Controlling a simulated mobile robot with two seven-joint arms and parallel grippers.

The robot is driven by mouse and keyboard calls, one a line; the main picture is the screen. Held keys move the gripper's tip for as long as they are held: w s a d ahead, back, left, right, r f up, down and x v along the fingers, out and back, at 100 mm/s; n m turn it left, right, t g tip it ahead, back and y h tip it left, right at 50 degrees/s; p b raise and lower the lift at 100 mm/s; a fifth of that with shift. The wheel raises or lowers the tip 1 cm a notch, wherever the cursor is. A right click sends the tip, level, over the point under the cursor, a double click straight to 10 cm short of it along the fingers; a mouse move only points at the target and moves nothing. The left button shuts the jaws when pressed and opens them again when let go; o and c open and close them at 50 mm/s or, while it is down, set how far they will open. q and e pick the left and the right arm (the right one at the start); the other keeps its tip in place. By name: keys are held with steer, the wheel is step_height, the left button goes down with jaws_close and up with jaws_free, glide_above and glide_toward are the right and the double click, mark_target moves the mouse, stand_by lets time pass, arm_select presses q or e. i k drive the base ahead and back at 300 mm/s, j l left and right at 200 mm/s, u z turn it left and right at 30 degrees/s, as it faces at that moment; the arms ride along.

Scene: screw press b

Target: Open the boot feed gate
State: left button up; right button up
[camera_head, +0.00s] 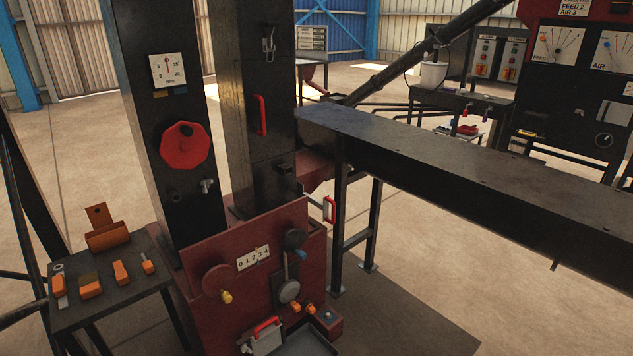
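The red boot housing (260,262) stands at the foot of two dark upright trunks. A white plate marked 0 1 2 3 4 (253,258) is on its front. A small plate with a red handle (329,209) sticks out at the boot's right side, below the red chute (317,172); it may be the feed gate, but no label shows this. A second red handle (266,327) is on a light plate low on the boot front. Neither gripper is in view.
A red handwheel (183,146) and dial (167,71) are on the left trunk. A small table (112,297) with orange-handled tools stands left. A long dark trough (470,190) runs right on legs. A tray (303,342) lies at the boot's foot. Floor is clear at lower right.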

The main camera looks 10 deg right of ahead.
mark_target(323, 206)
steer(key=i+l+u, duration=0.3)
steer(key=i+l, duration=1.3)
steer(key=i, duration=0.15)
steer(key=i+u, duration=0.1)
steer(key=i, duration=0.6)
